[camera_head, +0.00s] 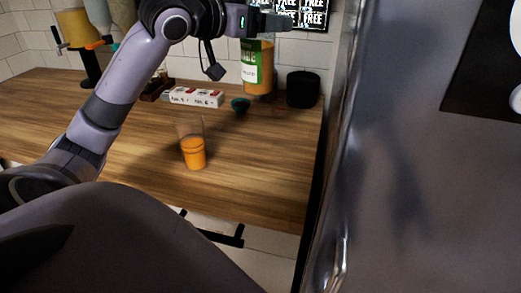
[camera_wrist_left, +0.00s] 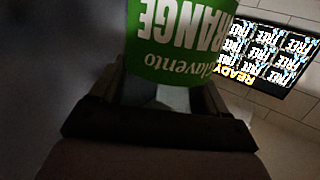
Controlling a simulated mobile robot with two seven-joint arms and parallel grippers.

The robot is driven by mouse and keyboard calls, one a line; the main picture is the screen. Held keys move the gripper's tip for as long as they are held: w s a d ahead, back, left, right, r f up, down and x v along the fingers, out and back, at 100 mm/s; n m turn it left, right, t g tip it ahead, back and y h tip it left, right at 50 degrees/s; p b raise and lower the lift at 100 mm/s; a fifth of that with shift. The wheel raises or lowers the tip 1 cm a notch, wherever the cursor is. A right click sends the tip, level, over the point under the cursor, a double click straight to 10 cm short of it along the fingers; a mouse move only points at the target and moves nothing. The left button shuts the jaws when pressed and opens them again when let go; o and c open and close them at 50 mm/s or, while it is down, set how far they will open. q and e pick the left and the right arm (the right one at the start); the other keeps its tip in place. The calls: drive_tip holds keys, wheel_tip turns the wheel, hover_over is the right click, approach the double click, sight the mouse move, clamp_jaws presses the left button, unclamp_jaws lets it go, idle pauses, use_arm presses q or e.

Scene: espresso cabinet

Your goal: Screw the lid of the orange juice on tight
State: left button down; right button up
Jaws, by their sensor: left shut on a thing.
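The orange juice bottle (camera_head: 257,78), orange with a green label, is upright at the back of the wooden counter. Its green label (camera_wrist_left: 177,35) fills the top middle of the left wrist view, lettering upside down. My left gripper (camera_head: 264,22) is at the bottle's upper part and shut on it. Its fingers (camera_wrist_left: 165,100) show on both sides of the bottle in the wrist view. The bottle's mouth is hidden by the gripper. A small dark teal round thing (camera_head: 240,104) lies on the counter just left of the bottle; I cannot tell if it is the lid. My right gripper is not in view.
A glass of orange juice (camera_head: 194,153) stands nearer the front. White-and-red boxes (camera_head: 195,97) and a black cylinder (camera_head: 303,89) flank the bottle's area. A large grey metallic surface (camera_head: 420,150) fills the right side. The front right of the counter is clear.

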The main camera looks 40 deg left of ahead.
use_arm(q)
wheel_tip(320, 180, down, 16)
drive_tip(key=b, duration=0.2)
drive_tip(key=shift+r, duration=0.2)
drive_tip(key=shift+f+b, duration=0.3)
drive_tip(key=shift+f, duration=1.85)
drive_tip(key=shift+f, duration=0.15)
unclamp_jaws()
drive_tip(key=shift+f, duration=0.1)
drive_tip(key=s+r+b, duration=0.1)
drive_tip(key=s+r, duration=0.1)
drive_tip(key=s, duration=0.9)
drive_tip(key=shift+s+a, duration=0.35)
drive_tip(key=shift+a, duration=0.1)
